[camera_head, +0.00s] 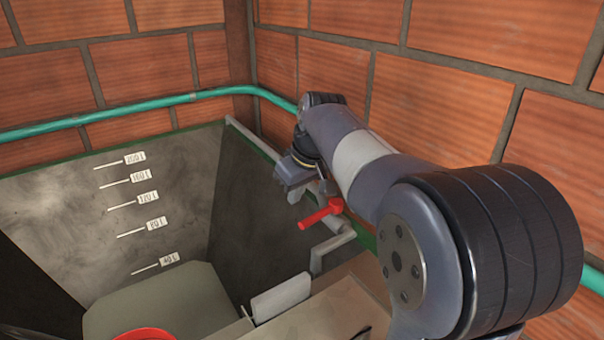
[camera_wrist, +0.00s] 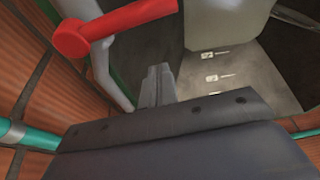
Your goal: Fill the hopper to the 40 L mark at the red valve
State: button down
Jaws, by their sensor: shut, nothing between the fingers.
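The hopper (camera_head: 180,190) is a deep grey bin with white level marks on its far wall. The lowest label, 40 L (camera_head: 168,260), sits just above a pale grey-green surface (camera_head: 150,305); I cannot tell whether that is liquid or a panel. The red valve lever (camera_head: 321,213) is on a grey pipe (camera_head: 330,245) at the hopper's right rim. It also shows large at the top left of the wrist view (camera_wrist: 120,27). My gripper (camera_head: 293,193) is shut and empty, just behind and left of the lever, apart from it. Its fingers point toward the hopper in the wrist view (camera_wrist: 157,85).
A teal pipe (camera_head: 130,115) runs along the brick walls (camera_head: 320,75) behind the hopper. A pale plate (camera_head: 282,297) stands at the near edge. Part of a red round thing (camera_head: 145,334) shows at the bottom. The space above the hopper is free.

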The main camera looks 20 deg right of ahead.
aim_at(320, 214)
jog(key=s, duration=0.1)
jog(key=s+d, duration=0.1)
jog(key=s+f, duration=0.1)
jog(key=shift+s+d+p, duration=0.3)
dwell(0.3)
jog(key=shift+s+d+n, duration=0.1)
jog(key=shift+s+n, duration=0.2)
jog(key=shift+n, duration=0.2)
